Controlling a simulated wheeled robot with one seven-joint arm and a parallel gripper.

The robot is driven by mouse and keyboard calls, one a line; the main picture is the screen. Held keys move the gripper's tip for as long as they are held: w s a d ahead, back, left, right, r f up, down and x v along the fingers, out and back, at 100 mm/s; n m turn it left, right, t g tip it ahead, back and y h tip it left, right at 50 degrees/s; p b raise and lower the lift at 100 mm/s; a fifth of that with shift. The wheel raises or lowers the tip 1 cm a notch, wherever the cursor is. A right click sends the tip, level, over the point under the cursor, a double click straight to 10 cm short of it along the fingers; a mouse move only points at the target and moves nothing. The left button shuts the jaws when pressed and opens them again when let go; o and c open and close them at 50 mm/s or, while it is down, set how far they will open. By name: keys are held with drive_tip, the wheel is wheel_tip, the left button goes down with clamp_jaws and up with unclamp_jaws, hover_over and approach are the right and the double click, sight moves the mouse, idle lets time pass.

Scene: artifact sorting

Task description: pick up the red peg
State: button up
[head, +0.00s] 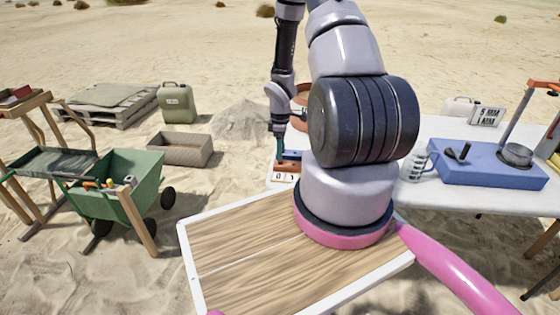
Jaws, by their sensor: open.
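My gripper (279,152) points down over the near left end of the white table (436,126). It is small in the head view, and its fingertips are partly lost against the things behind them. Just by the fingertips are a small blue block (292,155) and an orange-red block (288,166), above a white number card (285,177). I cannot make out a separate red peg; my arm hides much of this end of the table. I see nothing held in the gripper, and contact cannot be told.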

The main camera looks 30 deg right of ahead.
drive_tip(key=shift+f, duration=1.45)
clamp_jaws()
drive_tip(key=shift+r, duration=0.15)
